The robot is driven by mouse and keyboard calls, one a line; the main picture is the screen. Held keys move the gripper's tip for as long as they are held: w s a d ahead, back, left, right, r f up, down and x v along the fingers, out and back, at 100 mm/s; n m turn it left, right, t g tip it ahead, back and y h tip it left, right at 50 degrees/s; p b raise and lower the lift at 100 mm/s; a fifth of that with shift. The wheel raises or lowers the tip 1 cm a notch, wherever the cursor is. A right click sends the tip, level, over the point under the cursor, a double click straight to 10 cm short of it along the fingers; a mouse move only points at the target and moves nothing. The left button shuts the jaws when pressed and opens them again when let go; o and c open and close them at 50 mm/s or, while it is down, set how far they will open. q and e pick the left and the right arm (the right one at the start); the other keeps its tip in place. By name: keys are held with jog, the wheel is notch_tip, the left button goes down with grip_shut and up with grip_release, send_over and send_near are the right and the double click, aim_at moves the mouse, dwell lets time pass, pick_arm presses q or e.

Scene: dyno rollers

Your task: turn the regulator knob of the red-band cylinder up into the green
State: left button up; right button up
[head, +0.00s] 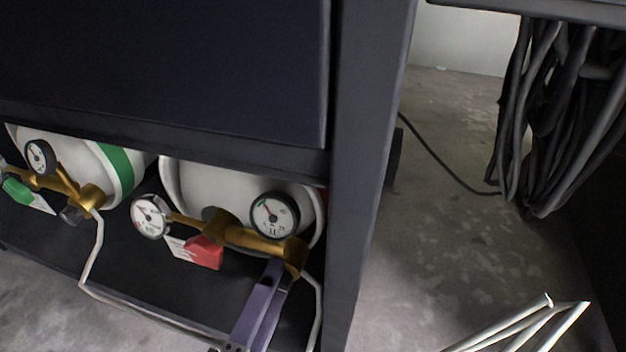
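The red-band cylinder (190,182) lies on the rack's lower shelf; a sliver of its red band (322,198) shows at the right. Its brass regulator (240,237) carries two round gauges and a red valve handle (205,252). The right gauge (274,215) has a green arc at its upper left; its needle is too small to read surely. My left gripper (281,272) reaches up from below, fingertips at the underside of the regulator's right end. The fingers hide the regulator knob there, so I cannot tell whether they grip it. My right gripper is out of view.
A green-band cylinder (88,165) with its own gauge, green handle and dark knob (72,214) lies to the left. A pale hose (150,317) runs along the shelf front. The rack post (365,180) stands close on the right. Dark cables (550,110) hang beyond it.

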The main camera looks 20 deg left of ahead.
pick_arm(q)
jog(key=shift+o, duration=1)
jog(key=s+p, duration=0.2)
jog(key=s, duration=0.8)
jog(key=shift+a+r, duration=0.2)
